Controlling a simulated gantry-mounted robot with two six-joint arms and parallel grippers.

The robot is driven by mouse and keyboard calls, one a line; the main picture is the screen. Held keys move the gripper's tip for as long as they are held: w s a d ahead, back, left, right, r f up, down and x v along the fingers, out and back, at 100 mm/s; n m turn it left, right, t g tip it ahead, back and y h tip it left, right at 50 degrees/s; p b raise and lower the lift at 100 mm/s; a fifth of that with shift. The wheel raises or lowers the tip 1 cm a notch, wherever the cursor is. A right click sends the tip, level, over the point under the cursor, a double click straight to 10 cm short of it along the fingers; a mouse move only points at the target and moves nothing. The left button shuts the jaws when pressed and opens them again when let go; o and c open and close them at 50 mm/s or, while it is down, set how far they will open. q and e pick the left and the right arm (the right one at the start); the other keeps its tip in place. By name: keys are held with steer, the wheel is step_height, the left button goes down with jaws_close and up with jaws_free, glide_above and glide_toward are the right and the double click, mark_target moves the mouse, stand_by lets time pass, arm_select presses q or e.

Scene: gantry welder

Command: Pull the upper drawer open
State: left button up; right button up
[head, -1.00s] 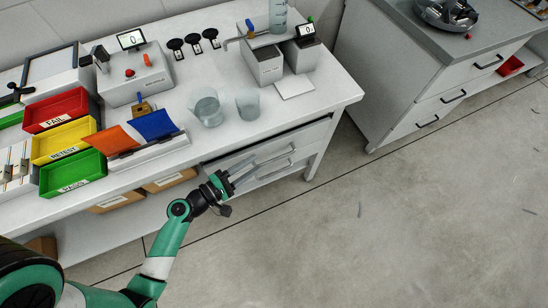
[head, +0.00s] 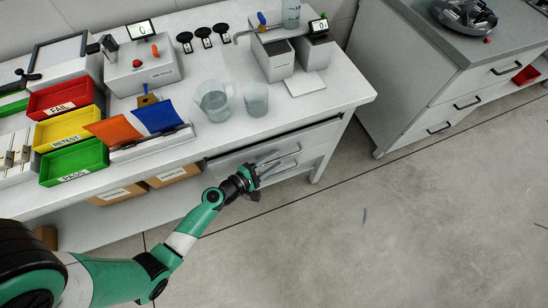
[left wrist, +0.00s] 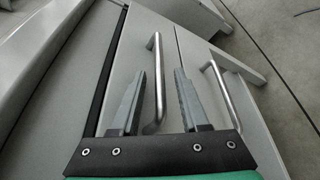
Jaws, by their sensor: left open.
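The upper drawer (head: 316,137) is under the bench top at the right part of the bench, and looks closed. Its silver bar handle (head: 286,156) is partly behind my left gripper (head: 264,171) in the head view. In the left wrist view, the upper drawer front (left wrist: 125,60) fills the middle. Its handle (left wrist: 155,75) runs between the two grey fingers of my open left gripper (left wrist: 159,74). I cannot tell whether a finger touches it. My right gripper is not in view.
The lower drawer's handle (left wrist: 222,95) is close to the right finger in the wrist view. Beakers (head: 214,100), coloured trays (head: 73,160) and instruments stand on the bench top. A grey cabinet (head: 430,85) stands to the right. The floor (head: 400,220) in front is clear.

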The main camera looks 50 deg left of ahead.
arm_select(q)
steer(key=shift+w, duration=0.25)
jaws_close()
stand_by(1.3)
